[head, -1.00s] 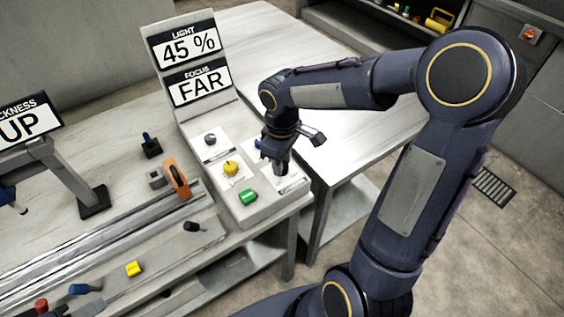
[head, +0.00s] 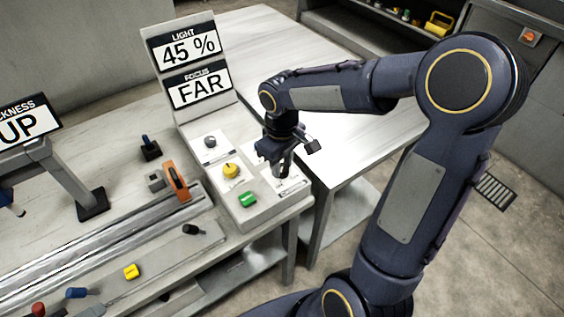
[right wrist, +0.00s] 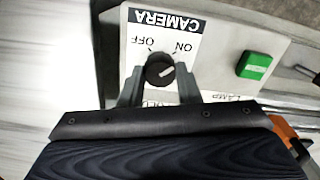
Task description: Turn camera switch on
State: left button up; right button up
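The camera switch (right wrist: 160,70) is a dark round knob with a pale pointer mark, on a white label reading CAMERA, OFF and ON, upside down in the right wrist view. The mark slants up to the right, on the ON side. My right gripper (right wrist: 160,75) is open, with one finger on each side of the knob and small gaps visible. My left gripper is not in view.
On the panel, a green button (head: 247,199), a yellow knob (head: 231,171) and a grey knob (head: 210,142) are close by. Upright signs read LIGHT 45 % (head: 185,47) and FOCUS FAR (head: 198,88). An orange-handled part (head: 176,181) stands left; a bare table (head: 345,145) lies behind.

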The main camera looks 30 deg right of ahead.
aim_at(283, 169)
jog(key=o, duration=0.5)
jog(key=shift+c, duration=0.2)
jog(key=shift+r+p, duration=0.35)
jog(key=shift+r, duration=3.5)
jog(key=shift+s+r, duration=0.25)
jog(key=shift+s, duration=0.1)
jog(key=s+a+m+t+y, duration=0.2)
jog(key=s, duration=0.6)
jog(key=s+a+m+t+y+p, duration=0.1)
jog(key=s+a+m+t, duration=0.1)
jog(key=s, duration=0.6)
jog(key=shift+s+m+t+y, duration=0.15)
jog(key=shift+m+t+y, duration=0.25)
jog(key=shift+m+t, duration=0.4)
